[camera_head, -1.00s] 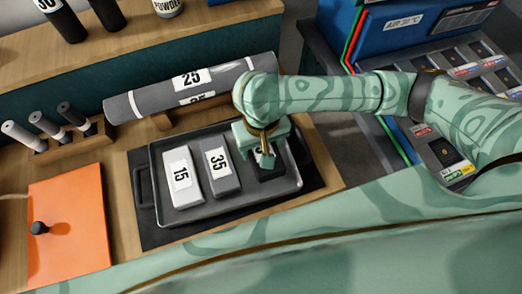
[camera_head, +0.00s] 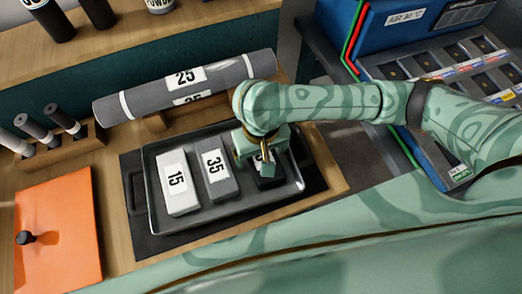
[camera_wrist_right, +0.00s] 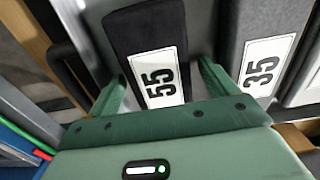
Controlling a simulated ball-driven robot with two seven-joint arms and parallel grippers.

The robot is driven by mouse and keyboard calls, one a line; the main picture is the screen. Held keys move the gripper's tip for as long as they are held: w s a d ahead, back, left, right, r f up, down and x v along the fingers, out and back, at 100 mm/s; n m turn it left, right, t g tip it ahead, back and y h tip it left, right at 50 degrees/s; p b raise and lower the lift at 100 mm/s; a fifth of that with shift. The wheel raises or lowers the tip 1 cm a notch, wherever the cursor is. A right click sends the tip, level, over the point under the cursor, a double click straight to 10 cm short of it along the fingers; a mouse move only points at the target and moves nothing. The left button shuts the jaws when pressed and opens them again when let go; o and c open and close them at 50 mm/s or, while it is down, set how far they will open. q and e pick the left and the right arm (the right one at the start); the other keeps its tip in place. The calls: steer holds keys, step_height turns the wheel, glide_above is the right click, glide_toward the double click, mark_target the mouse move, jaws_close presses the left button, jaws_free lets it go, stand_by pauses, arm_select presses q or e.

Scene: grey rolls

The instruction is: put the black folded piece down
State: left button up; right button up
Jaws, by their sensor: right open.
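The black folded piece (camera_head: 268,182), labelled 55, lies at the right end of the dark tray (camera_head: 218,205). It also shows in the right wrist view (camera_wrist_right: 143,38). My right gripper (camera_head: 259,166) is over it from above and hides part of it. In the wrist view, my right gripper's (camera_wrist_right: 163,82) fingers are open, one on each side of the piece's labelled end, with gaps visible beside it. A grey piece labelled 35 (camera_head: 222,184) and a pale piece labelled 15 (camera_head: 176,205) lie left of it. My left gripper is out of view.
A grey roll (camera_head: 220,82) labelled 25 rests on a wooden stand behind the tray. An orange board (camera_head: 60,235) with a black knob and a wooden rack (camera_head: 55,150) of small rolls are at left. A blue machine (camera_head: 385,25) and a parts case (camera_head: 455,65) stand at right.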

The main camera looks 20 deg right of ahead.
mark_target(261, 155)
arm_select(q)
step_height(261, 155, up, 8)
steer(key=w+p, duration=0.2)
steer(key=p, duration=0.5)
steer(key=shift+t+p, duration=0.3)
steer(key=shift+p, duration=0.05)
arm_select(e)
step_height(261, 155, up, 12)
steer(key=shift+s+f, duration=0.1)
